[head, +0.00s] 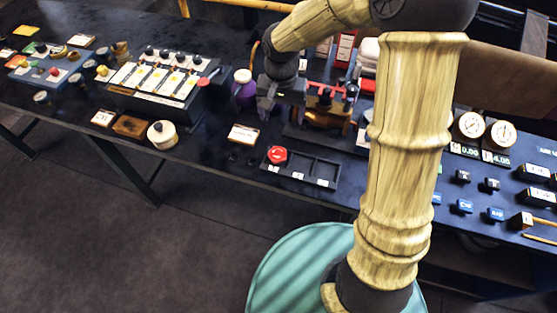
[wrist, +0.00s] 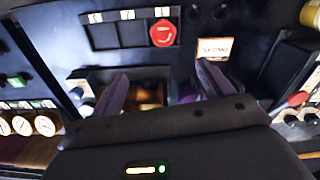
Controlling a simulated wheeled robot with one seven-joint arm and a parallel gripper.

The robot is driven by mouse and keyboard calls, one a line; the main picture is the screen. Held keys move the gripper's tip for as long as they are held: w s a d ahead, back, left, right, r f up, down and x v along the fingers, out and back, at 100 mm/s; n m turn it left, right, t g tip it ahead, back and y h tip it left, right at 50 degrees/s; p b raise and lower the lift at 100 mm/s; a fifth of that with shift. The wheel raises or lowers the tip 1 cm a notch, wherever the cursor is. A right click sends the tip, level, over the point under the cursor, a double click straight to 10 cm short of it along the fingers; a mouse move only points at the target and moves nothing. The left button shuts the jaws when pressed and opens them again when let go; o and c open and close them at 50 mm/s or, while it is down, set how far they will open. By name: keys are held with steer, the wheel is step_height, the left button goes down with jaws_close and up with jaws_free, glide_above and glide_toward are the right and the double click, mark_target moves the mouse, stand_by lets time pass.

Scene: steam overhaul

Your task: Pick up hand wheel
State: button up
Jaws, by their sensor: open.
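A round red piece, which looks like the hand wheel (head: 277,155), lies at the left end of a black compartment tray (head: 318,182) near the bench's front edge. In the wrist view the hand wheel (wrist: 163,33) is at the top middle, beyond the fingertips. My gripper (head: 266,108) is open and empty, behind the tray and apart from the wheel. In the wrist view my gripper (wrist: 160,80) has its two fingers spread, with a partly hidden brass part (wrist: 150,92) showing between them.
A brass valve assembly (head: 325,112) with red parts stands right of my gripper. A purple bottle (head: 243,90) stands to its left. A small label card (head: 243,134) is left of the tray. Gauges (head: 471,124) are at the right. The tray's other compartments look empty.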

steer(key=shift+w+a, duration=0.1)
steer(key=shift+a, duration=0.1)
steer(key=p, duration=0.2)
glide_above(278, 154)
steer(key=f, duration=1.2)
steer(key=shift+w+d+f, duration=0.15)
steer(key=shift+w+d, duration=0.1)
steer(key=shift+w, duration=0.05)
steer(key=shift+f, duration=0.1)
steer(key=shift+s+a+f+p, duration=0.15)
steer(key=shift+f+p, duration=0.1)
steer(key=shift+f, duration=1)
steer(key=shift+s+a+f+p, duration=0.1)
steer(key=shift+f+p, duration=0.1)
steer(key=shift+f, duration=1.05)
